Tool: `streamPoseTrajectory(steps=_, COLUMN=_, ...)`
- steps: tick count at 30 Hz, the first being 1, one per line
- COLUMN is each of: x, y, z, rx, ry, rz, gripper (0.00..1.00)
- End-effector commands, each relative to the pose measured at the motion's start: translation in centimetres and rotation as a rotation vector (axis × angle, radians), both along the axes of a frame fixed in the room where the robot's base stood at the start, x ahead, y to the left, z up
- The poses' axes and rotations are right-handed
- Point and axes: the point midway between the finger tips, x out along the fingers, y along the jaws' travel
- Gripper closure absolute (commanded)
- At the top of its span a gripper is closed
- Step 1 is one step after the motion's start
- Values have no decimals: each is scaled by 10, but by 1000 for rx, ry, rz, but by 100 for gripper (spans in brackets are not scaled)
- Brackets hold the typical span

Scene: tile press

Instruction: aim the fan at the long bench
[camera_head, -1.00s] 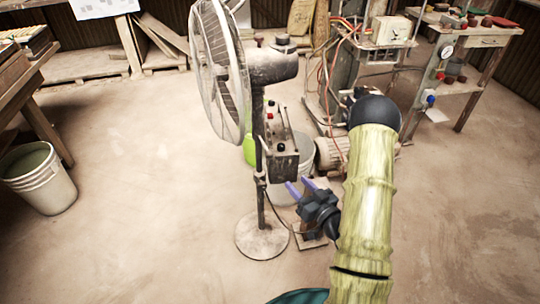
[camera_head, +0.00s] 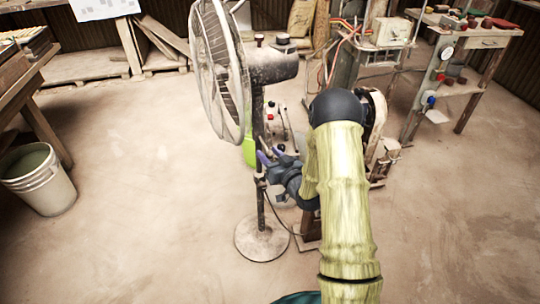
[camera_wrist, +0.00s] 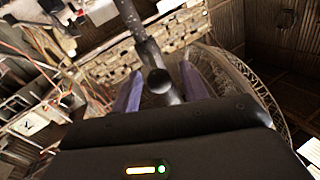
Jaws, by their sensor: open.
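The fan (camera_head: 221,75) is a standing pedestal fan with a round wire cage, a dusty motor housing (camera_head: 270,66), a dark pole and a round base (camera_head: 262,238) on the floor. Its cage faces left in the head view. My gripper (camera_head: 268,158) is beside the pole, below the motor housing, with its purple fingers open. In the wrist view the dark pole (camera_wrist: 141,30) runs between the two fingers (camera_wrist: 158,85), and the cage (camera_wrist: 240,85) shows behind the right finger. I cannot tell whether either finger touches the pole. Which bench is the long bench is not clear.
A table with boxes (camera_head: 32,50) and a white bucket (camera_head: 38,178) stand at the left. A workbench (camera_head: 470,38) stands at the back right. Machinery with red hoses (camera_head: 342,50) is behind my arm. The floor left of the fan is clear.

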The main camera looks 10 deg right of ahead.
Motion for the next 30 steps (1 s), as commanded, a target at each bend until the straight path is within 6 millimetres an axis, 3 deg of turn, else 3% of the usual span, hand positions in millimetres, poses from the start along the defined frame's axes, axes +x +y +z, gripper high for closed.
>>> streamPoseTrajectory(steps=9, x=2, y=1, z=0, rx=1, ry=1, rz=-1, gripper=58)
streamPoseTrajectory(steps=15, x=2, y=2, z=0, rx=1, ry=1, rz=1, gripper=97)
streamPoseTrajectory(steps=16, x=2, y=2, z=0, rx=1, ry=1, rz=2, gripper=100)
streamPoseTrajectory(steps=30, x=3, y=3, z=0, rx=0, ry=0, rz=0, gripper=100)
